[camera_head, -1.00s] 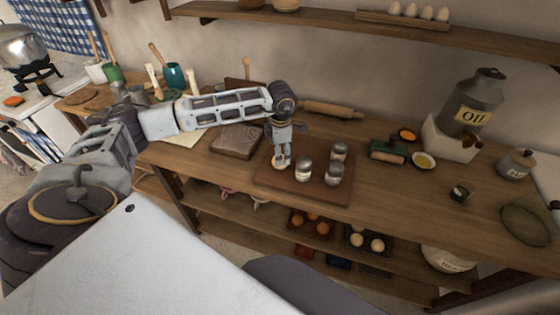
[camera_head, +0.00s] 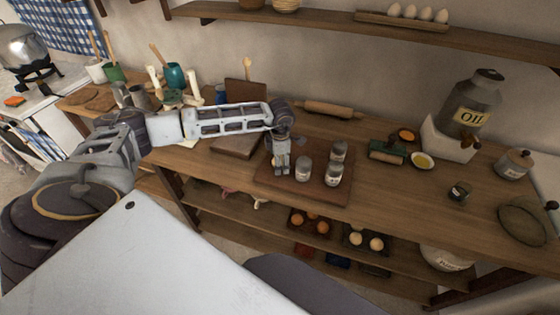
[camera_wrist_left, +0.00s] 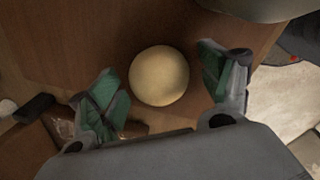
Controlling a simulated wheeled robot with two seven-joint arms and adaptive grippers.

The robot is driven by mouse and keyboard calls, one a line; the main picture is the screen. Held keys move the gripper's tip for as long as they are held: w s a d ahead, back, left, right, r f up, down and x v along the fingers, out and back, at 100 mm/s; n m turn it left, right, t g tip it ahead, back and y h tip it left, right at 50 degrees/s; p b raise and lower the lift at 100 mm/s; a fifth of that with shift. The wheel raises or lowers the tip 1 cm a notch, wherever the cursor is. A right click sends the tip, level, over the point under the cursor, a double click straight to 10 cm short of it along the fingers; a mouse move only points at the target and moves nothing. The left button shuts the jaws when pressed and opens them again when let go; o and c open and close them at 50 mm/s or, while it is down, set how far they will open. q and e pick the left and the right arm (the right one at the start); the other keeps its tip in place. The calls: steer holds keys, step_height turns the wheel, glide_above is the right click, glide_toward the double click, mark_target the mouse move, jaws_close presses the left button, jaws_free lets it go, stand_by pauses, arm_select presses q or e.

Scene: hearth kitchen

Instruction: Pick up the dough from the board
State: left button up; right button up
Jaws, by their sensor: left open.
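The dough is a pale round ball (camera_wrist_left: 159,76) lying on the brown board in the left wrist view. The board (camera_head: 318,193) lies on the wooden counter in the head view. My left gripper (camera_head: 280,172) is low over the board's left part in the head view, and it hides the dough there. In the left wrist view my left gripper (camera_wrist_left: 168,88) is open, with one green-padded finger on each side of the dough. I cannot tell whether the fingers touch it. My right gripper is not in view.
A rolling pin (camera_head: 335,110) lies behind at the wall. A dark slab (camera_head: 232,146) lies left of the board. The counter right of the board (camera_head: 400,200) is mostly clear.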

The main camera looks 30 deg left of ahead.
arm_select(q)
steer(key=c, duration=0.9)
steer(key=shift+o, duration=0.2)
steer(key=shift+r, duration=0.95)
step_height(320, 180, up, 8)
steer(key=b, duration=0.1)
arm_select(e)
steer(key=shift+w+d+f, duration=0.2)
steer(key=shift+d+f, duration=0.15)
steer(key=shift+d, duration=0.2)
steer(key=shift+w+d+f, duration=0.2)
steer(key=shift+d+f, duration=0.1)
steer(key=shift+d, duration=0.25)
arm_select(q)
steer(key=shift+r, duration=0.1)
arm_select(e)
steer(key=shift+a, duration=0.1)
